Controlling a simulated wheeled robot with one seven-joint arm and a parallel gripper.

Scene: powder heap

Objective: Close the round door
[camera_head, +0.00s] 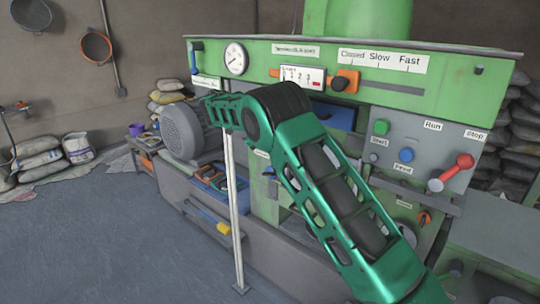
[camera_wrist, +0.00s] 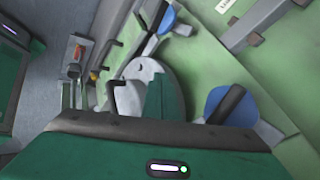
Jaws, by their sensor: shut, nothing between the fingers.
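The round door appears to be the grey-green disc (camera_wrist: 148,67) in the middle of the wrist view, on the green machine's face. My gripper (camera_wrist: 145,100) comes up from the bottom of that view and overlaps the disc's lower part. It is shut with nothing held. I cannot tell whether it touches the disc, or how far the door stands open. In the head view my arm crosses in front of the machine (camera_head: 450,72), and the gripper and door are hidden.
A blue round part (camera_wrist: 232,104) with a dark bar sits right of the disc. In the head view, a grey motor (camera_head: 182,131) and a white post (camera_head: 235,215) stand left of my arm. A red lever (camera_head: 457,169) is at right. The left floor (camera_head: 90,225) is clear.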

